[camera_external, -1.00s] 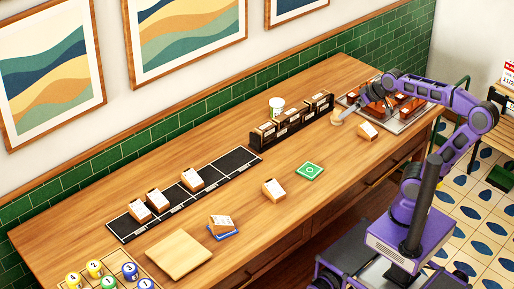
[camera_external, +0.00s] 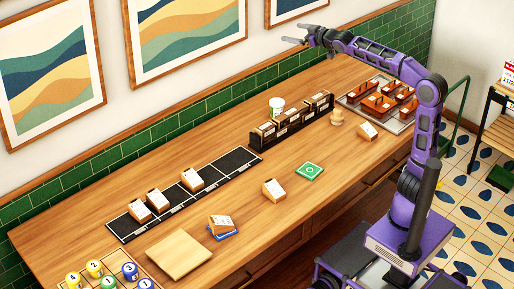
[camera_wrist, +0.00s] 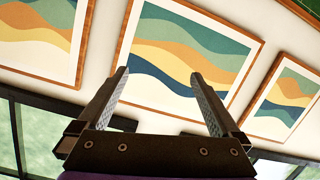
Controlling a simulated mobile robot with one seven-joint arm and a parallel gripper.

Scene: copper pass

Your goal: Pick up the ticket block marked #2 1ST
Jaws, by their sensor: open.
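Several wooden ticket blocks with white faces are on the counter, but their markings are too small to read, so I cannot tell which is #2 1ST. One block (camera_external: 273,190) stands alone at mid counter. Another block (camera_external: 221,224) rests tilted on a blue coaster (camera_external: 226,235). One block (camera_external: 367,131) is near the tray at right. Three blocks, one of them here (camera_external: 192,180), stand on the black slotted strip (camera_external: 238,160). My gripper (camera_external: 292,33) is raised high above the counter's back, open and empty. In the wrist view its open fingers (camera_wrist: 165,100) face the wall pictures.
A dark rack (camera_external: 257,141) holds several blocks, with a white-and-green cup (camera_external: 276,106) behind it. A metal tray (camera_external: 399,125) carries brown pieces. A green coaster (camera_external: 310,170), wooden board (camera_external: 180,254) and numbered balls (camera_external: 130,270) are also on the counter. The front middle has free room.

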